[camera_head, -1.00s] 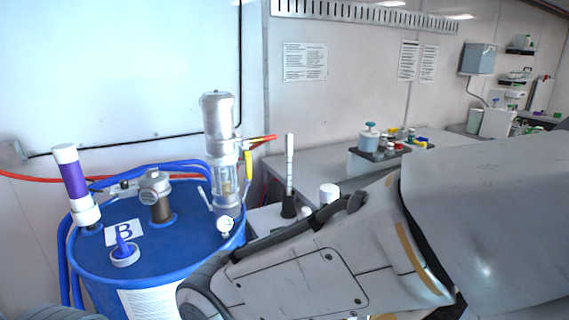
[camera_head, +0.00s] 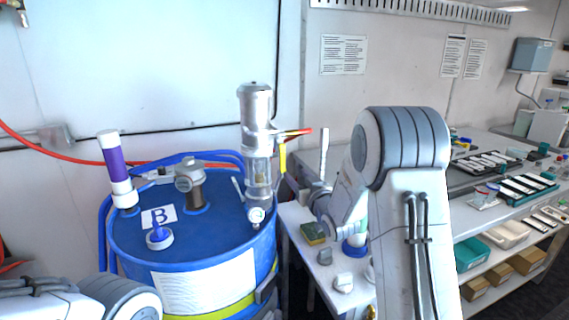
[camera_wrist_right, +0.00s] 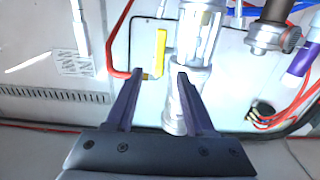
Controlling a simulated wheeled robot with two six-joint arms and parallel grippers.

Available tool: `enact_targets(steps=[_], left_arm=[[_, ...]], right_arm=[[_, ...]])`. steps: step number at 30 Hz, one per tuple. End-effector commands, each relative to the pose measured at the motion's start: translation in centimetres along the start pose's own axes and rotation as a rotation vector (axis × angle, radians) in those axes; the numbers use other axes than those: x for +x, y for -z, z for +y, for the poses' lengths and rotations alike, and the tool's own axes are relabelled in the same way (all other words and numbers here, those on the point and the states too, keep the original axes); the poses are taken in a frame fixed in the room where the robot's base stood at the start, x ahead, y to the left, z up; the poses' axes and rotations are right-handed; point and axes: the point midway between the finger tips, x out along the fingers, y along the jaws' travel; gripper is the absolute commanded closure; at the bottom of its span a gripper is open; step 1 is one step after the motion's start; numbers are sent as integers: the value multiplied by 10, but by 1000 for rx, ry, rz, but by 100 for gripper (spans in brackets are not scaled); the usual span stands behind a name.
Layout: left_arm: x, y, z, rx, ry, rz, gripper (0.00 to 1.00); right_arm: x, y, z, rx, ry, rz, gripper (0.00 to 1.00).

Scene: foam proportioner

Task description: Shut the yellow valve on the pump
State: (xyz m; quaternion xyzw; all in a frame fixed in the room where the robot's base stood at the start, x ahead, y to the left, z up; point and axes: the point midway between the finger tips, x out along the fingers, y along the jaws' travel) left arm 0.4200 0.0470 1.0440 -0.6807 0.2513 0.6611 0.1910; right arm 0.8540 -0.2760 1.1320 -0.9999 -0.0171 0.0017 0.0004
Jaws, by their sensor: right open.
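The pump (camera_head: 257,150) is a silver cylinder with a clear section, upright on a blue drum (camera_head: 200,235) marked B. The yellow valve (camera_head: 282,158) is a narrow lever hanging down on the pump's right side, below a red hose end. In the right wrist view, which is upside down, the yellow valve (camera_wrist_right: 160,50) shows beyond and between the fingertips, beside the clear part of the pump. My right gripper (camera_wrist_right: 156,80) is open, with nothing seen held. In the head view it is small and partly hidden, just right of the pump. My left gripper is out of view.
A purple-and-white tube (camera_head: 116,165) and a grey fitting (camera_head: 188,182) stand on the drum top. A white bench (camera_head: 305,255) with small items lies right of the drum. Trays (camera_head: 525,188) line the bench further right. A red hose (camera_head: 40,150) runs along the wall.

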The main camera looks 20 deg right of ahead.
Motion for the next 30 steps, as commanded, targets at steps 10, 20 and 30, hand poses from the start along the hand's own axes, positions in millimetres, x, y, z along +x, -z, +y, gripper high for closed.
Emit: enact_targets(steps=[10,20,30], left_arm=[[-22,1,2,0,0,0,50],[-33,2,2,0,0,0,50],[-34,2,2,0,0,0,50]], right_arm=[[58,4,0,0,2,4,46],[98,2,0,0,1,4,46],[101,1,0,0,0,3,46]])
